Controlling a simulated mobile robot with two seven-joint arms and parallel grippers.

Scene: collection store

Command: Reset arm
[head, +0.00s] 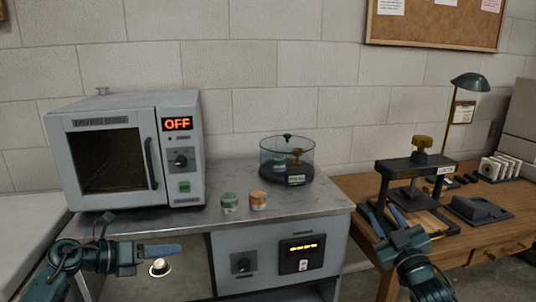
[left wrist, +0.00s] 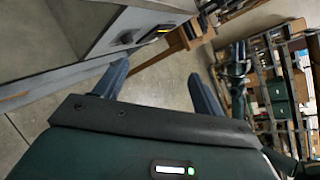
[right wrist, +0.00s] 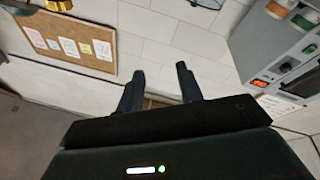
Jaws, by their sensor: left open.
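I cannot tell how far the right fingers are from the press or the desk edge.
The desk (head: 350,187) holds a black press (head: 416,168) and a green lamp (head: 470,83). Shelving (left wrist: 280,90) shows in the left wrist view.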

